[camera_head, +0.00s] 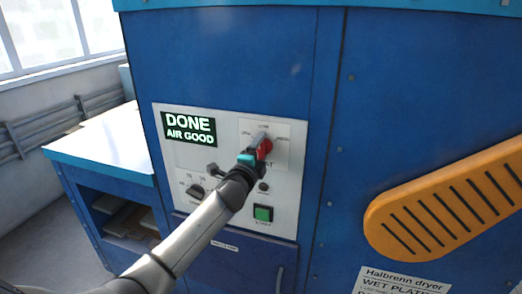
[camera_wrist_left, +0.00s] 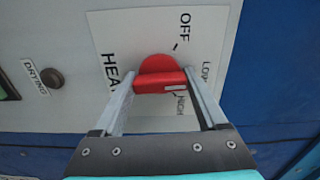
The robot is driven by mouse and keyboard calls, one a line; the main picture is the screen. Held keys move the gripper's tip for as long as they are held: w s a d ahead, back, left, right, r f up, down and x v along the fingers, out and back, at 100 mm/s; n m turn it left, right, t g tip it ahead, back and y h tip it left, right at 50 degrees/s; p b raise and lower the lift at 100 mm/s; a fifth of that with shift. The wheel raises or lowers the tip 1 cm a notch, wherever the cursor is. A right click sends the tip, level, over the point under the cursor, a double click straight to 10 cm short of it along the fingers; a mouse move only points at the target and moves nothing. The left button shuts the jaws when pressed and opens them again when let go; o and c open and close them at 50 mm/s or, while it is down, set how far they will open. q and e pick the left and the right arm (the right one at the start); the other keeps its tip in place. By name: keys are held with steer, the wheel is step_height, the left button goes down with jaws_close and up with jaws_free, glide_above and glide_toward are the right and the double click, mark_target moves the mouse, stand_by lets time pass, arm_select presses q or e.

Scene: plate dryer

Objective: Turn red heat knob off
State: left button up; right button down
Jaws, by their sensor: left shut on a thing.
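The red heat knob (camera_head: 265,146) is on the white control panel of the blue dryer. In the left wrist view the knob (camera_wrist_left: 158,76) has a round red disc and a raised red bar. My left gripper (camera_head: 258,147) reaches it from the front. In the left wrist view its two fingers (camera_wrist_left: 163,88) stand on either side of the bar, shut on it. The labels OFF, LOW and HIGH surround the knob, and HEAT is printed beside it. A pale mark shows by the bar near HIGH; I cannot tell the exact setting. My right gripper is not in view.
A lit display (camera_head: 190,129) reads DONE, AIR GOOD. Below are a black dial (camera_head: 195,191) and a green button (camera_head: 263,213). An orange slotted part (camera_head: 445,205) juts out at right. A white-topped bench (camera_head: 108,140) stands at left.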

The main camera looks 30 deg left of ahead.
arm_select(q)
steer(key=n+p, duration=0.1)
steer(key=n, duration=0.4)
steer(key=shift+n, duration=0.3)
steer(key=n+p, duration=0.1)
steer(key=n, duration=0.4)
steer(key=shift+n, duration=0.3)
steer(key=o, duration=1.3)
steer(key=shift+s, duration=0.15)
steer(key=b+v, duration=0.1)
steer(key=v, duration=1.4)
steer(key=shift+d, duration=0.1)
